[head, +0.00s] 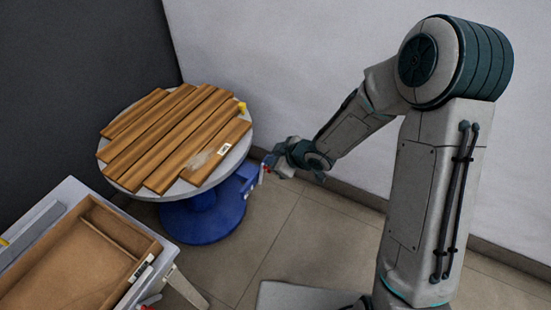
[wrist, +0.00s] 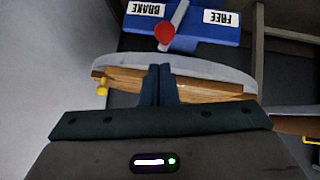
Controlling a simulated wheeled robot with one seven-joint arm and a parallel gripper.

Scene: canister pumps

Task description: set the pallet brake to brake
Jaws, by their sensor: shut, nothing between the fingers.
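The pallet (head: 175,135) is a set of wooden slats on a round grey turntable (head: 245,115) with a blue pedestal (head: 205,220). A blue brake panel (wrist: 215,32) on its side carries upside-down BRAKE (wrist: 146,9) and FREE (wrist: 221,17) labels. A grey lever with a red knob (wrist: 165,33) stands between the labels, its knob tilted toward the BRAKE side in the wrist view. Whether it is fully at either setting, I cannot tell. My gripper (wrist: 160,70) is shut and empty, its fingertips apart from the knob in the picture. In the head view my gripper (head: 269,162) is beside the panel.
A grey table with a wooden tray (head: 85,255) stands at the front left. A yellow piece (head: 242,108) sits at the turntable's rim. A white wall (head: 300,60) is close behind. Tiled floor (head: 285,235) is open right of the pedestal.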

